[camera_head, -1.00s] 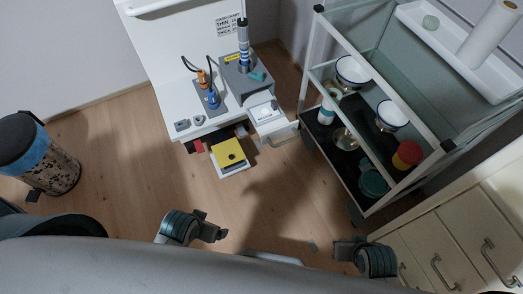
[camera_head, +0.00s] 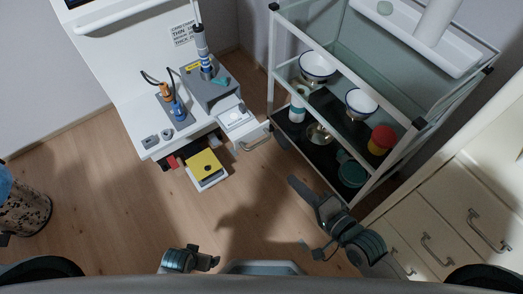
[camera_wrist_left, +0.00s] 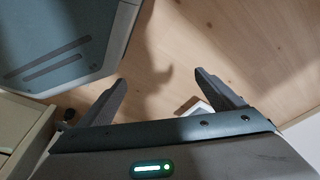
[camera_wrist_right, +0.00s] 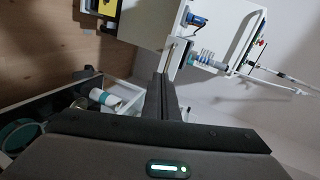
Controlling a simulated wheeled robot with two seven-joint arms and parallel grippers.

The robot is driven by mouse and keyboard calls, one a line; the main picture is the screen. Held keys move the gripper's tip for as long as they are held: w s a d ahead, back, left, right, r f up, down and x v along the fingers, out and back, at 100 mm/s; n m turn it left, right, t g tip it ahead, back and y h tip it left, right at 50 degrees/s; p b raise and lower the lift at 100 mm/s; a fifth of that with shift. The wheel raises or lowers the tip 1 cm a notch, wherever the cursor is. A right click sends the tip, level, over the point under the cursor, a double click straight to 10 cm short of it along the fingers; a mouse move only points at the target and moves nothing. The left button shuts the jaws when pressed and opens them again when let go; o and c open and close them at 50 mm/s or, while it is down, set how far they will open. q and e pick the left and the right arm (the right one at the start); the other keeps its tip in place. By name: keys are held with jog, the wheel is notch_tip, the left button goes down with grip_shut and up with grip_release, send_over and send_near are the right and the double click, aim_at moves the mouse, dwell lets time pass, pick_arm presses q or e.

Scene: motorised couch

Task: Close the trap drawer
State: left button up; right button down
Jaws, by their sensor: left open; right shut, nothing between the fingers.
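A white drawer (camera_head: 238,121) with a metal handle (camera_head: 257,143) stands pulled out from the white workstation (camera_head: 140,85). Beside it on the left, a white tray with a yellow top (camera_head: 205,166) also sticks out, lower down. My right gripper (camera_head: 293,181) is shut and empty, below and right of the drawer handle in the head view, apart from it. In the right wrist view its closed fingers (camera_wrist_right: 166,80) point toward the workstation. My left gripper (camera_head: 214,262) is low in the head view, far from the drawer. In the left wrist view its fingers (camera_wrist_left: 160,90) are apart over bare floor.
A shelf trolley (camera_head: 330,115) with bowls and jars stands close right of the drawer, near my right gripper. A cabinet with handled drawers (camera_head: 455,220) is at the right. A speckled bin (camera_head: 25,208) is at the left. The wooden floor in the middle is mostly clear.

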pick_arm(q)
jog(key=shift+s+f, duration=0.2)
jog(key=shift+f, duration=0.35)
jog(key=shift+s+f, duration=0.15)
jog(key=shift+f, duration=0.4)
pick_arm(e)
jog(key=shift+w+r+m+t+y, duration=0.25)
jog(key=shift+r+m+t, duration=0.2)
jog(key=shift+m, duration=0.25)
jog(key=shift+a, duration=0.15)
pick_arm(q)
jog(key=shift+s+a+f, duration=0.15)
jog(key=shift+s+f, duration=0.1)
jog(key=shift+f, duration=0.25)
pick_arm(e)
jog(key=x, duration=1.3)
jog(key=shift+w+a, duration=0.2)
jog(key=shift+w, duration=0.15)
jog(key=shift+a+f, duration=0.1)
